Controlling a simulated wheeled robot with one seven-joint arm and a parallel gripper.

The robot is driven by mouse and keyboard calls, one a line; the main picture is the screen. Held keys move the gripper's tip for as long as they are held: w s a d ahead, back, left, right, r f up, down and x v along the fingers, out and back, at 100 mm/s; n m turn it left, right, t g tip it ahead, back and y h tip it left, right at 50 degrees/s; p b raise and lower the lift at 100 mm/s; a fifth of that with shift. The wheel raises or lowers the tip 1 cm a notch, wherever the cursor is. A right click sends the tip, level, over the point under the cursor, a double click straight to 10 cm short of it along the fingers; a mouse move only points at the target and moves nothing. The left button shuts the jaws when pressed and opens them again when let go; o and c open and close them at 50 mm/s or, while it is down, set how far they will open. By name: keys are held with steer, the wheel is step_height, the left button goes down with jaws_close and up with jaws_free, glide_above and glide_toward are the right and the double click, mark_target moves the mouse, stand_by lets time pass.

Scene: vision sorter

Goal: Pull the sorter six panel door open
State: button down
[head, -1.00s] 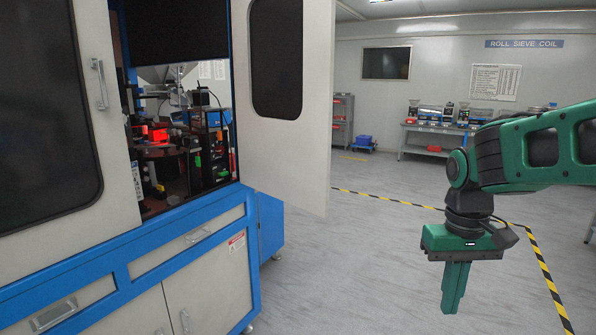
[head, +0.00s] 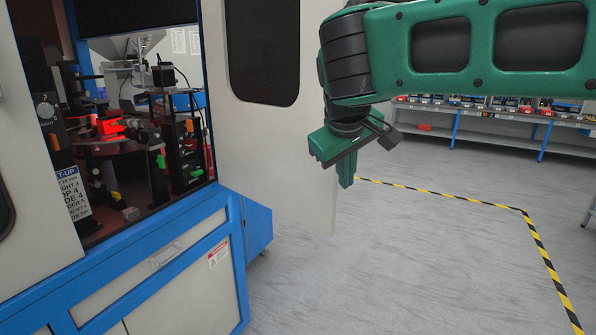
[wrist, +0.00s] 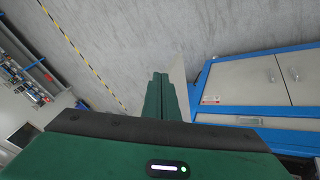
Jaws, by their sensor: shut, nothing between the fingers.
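The sorter (head: 185,235) is a white cabinet with blue framing on the left of the head view. One white door with a dark window (head: 262,118) stands swung open at the right of its opening, and red-lit machinery shows inside. My gripper (head: 346,182) is shut and empty, pointing down beside the door's free edge in the head view; whether it touches the door I cannot tell. In the wrist view the shut fingers (wrist: 160,92) point away, with the thin pale door edge (wrist: 179,85) just right of them. The sorter's lower cabinet (wrist: 255,85) is at the right there.
Black-and-yellow floor tape (head: 450,197) runs across the grey floor to the right. A long shelf bench (head: 480,120) with small items stands along the back. The floor right of the door is clear.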

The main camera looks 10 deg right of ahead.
steer(key=w+a+r+n+t+y, duration=0.15)
steer(key=a+r, duration=0.25)
steer(key=a, duration=0.7)
steer(key=n, duration=0.1)
glide_toward(304, 185)
step_height(304, 185, down, 4)
steer(key=a, duration=0.3)
steer(key=shift+w+d+r, duration=0.15)
steer(key=shift+w+d, duration=1.15)
steer(key=shift+d, duration=0.3)
steer(key=shift+w, duration=0.1)
